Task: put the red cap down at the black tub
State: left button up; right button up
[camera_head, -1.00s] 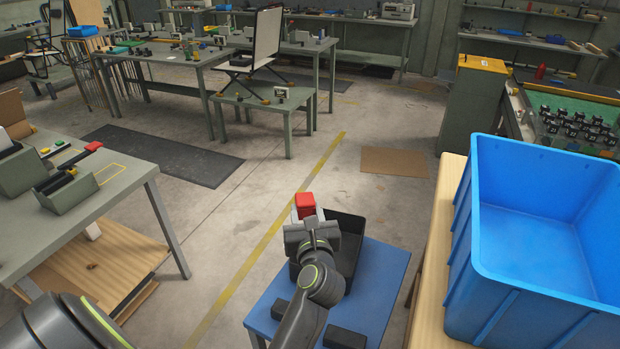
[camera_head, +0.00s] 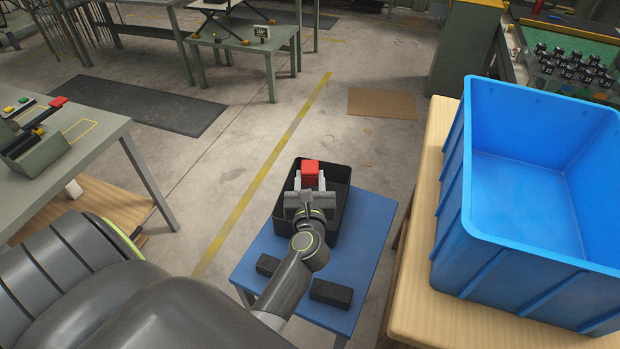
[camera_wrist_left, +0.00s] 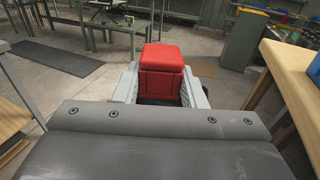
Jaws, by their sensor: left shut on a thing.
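The red cap (camera_head: 310,170) is a small boxy red piece. My left gripper (camera_head: 311,182) is shut on it, and in the left wrist view the red cap (camera_wrist_left: 161,72) sits between the two pale fingers (camera_wrist_left: 160,88). The black tub (camera_head: 341,205) stands on a small blue table (camera_head: 372,235). In the head view the gripper and cap appear over the tub's opening, and they hide part of its inside. I cannot tell how high the cap is above the tub's floor. My right gripper is not in view.
Two black blocks (camera_head: 331,293) lie on the blue table in front of the tub. A large blue crate (camera_head: 520,245) stands on a wooden table (camera_head: 440,130) at the right. A grey workbench (camera_head: 95,140) is at the left. The floor between is mostly clear.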

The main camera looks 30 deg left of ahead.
pick_arm(q)
notch_tip(320, 180, down, 10)
jog(key=b, duration=0.8)
jog(key=shift+r, duration=0.25)
jog(key=o, duration=1.4)
jog(key=shift+c, duration=0.2)
